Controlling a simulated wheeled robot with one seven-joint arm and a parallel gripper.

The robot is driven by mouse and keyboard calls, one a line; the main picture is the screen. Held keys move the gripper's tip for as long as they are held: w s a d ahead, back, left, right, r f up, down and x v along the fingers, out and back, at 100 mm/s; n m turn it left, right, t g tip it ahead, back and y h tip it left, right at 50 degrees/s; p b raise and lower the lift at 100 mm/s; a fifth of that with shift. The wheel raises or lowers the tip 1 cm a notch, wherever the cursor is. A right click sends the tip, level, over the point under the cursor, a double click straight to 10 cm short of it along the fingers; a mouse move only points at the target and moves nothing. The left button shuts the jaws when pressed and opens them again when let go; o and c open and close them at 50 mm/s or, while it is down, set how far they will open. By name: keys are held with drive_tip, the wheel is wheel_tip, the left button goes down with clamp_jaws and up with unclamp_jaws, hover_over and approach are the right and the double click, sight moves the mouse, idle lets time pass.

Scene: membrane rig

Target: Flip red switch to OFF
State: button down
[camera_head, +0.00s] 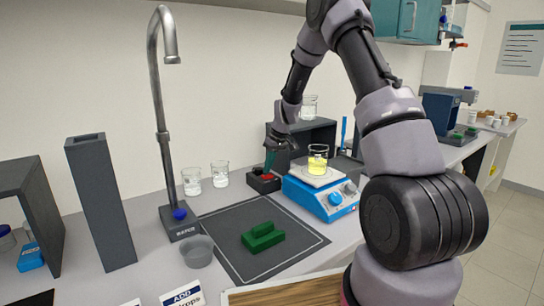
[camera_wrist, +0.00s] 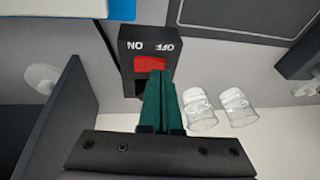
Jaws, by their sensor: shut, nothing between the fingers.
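The red switch (camera_wrist: 150,63) is a red rocker on a black box marked ON and OFF in the wrist view, where the lettering appears upside down. The switch box (camera_head: 263,183) also shows in the head view, left of the blue hotplate, with a bit of red on top. My gripper (camera_wrist: 158,76) is shut and empty, its green fingers together. The fingertips overlap the near edge of the rocker in the wrist view; I cannot tell whether they touch it. The fingers also cover part of the box top.
A blue hotplate (camera_head: 322,196) with a beaker of yellow liquid (camera_head: 318,162) stands right of the box. Two clear beakers (camera_head: 192,181) stand to its left. A dark shelf (camera_head: 318,136) is behind. A dark mat (camera_head: 225,222) with a green block (camera_head: 263,238) lies in front.

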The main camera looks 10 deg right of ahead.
drive_tip(key=shift+s+a+f, duration=0.15)
drive_tip(key=shift+a+f, duration=0.1)
drive_tip(key=shift+f, duration=0.4)
drive_tip(key=shift+s+a+f+h, duration=0.15)
drive_tip(key=shift+a+f+h, duration=0.25)
drive_tip(key=shift+a, duration=0.05)
drive_tip(key=shift+w+d+r, duration=0.15)
drive_tip(key=shift+w+d, duration=0.05)
drive_tip(key=shift+d, duration=0.25)
drive_tip(key=shift+w+d+r, duration=0.1)
drive_tip(key=shift+w+d, duration=0.05)
drive_tip(key=shift+d, duration=0.3)
